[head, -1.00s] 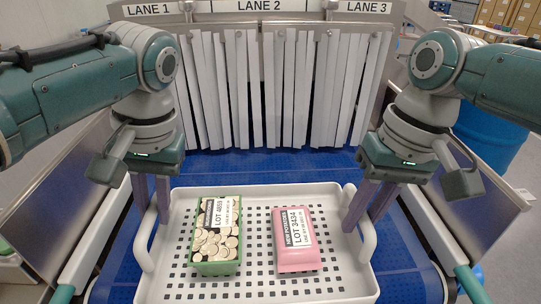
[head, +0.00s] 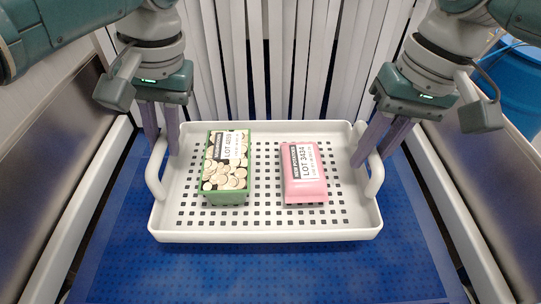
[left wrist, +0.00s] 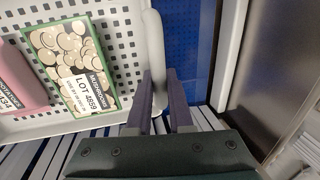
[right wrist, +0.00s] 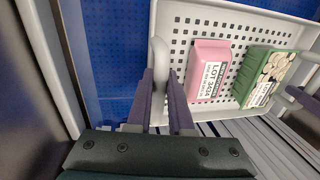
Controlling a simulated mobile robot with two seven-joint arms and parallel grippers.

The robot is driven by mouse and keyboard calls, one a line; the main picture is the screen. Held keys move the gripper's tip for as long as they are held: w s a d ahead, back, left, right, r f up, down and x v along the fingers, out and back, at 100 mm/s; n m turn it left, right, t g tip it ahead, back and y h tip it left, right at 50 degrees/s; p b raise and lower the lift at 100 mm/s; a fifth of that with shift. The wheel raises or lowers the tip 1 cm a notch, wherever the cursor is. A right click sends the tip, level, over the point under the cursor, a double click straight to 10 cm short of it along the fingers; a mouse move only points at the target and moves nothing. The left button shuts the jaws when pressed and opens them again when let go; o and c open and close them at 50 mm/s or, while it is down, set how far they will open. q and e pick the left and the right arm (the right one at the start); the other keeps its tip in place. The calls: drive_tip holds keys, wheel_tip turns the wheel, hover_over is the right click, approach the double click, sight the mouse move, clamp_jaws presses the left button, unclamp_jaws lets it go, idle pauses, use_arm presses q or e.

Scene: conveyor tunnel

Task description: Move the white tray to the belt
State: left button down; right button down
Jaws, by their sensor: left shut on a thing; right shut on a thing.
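The white tray (head: 265,236) is level over the blue belt, in the middle of the head view. It carries a green box with a mushroom picture (head: 226,165) on the left and a pink pack (head: 303,172) on the right. My left gripper (head: 162,150) is shut on the tray's left handle, which also shows in the left wrist view (left wrist: 154,45). My right gripper (head: 366,160) is shut on the tray's right handle, which also shows in the right wrist view (right wrist: 158,52). Whether the tray's underside touches the belt is hidden.
The blue belt (head: 265,275) is bare in front of the tray and along both sides. White strip curtains (head: 270,60) hang right behind the tray. Metal side rails (head: 450,205) flank the belt. A blue barrel (head: 515,85) stands at the right, outside the rail.

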sight(173, 164)
use_arm(q)
drive_tip(key=shift+a+f, duration=0.1)
drive_tip(key=shift+a, duration=0.05)
use_arm(e)
drive_tip(key=shift+d+f, duration=0.15)
drive_tip(key=shift+f, duration=0.05)
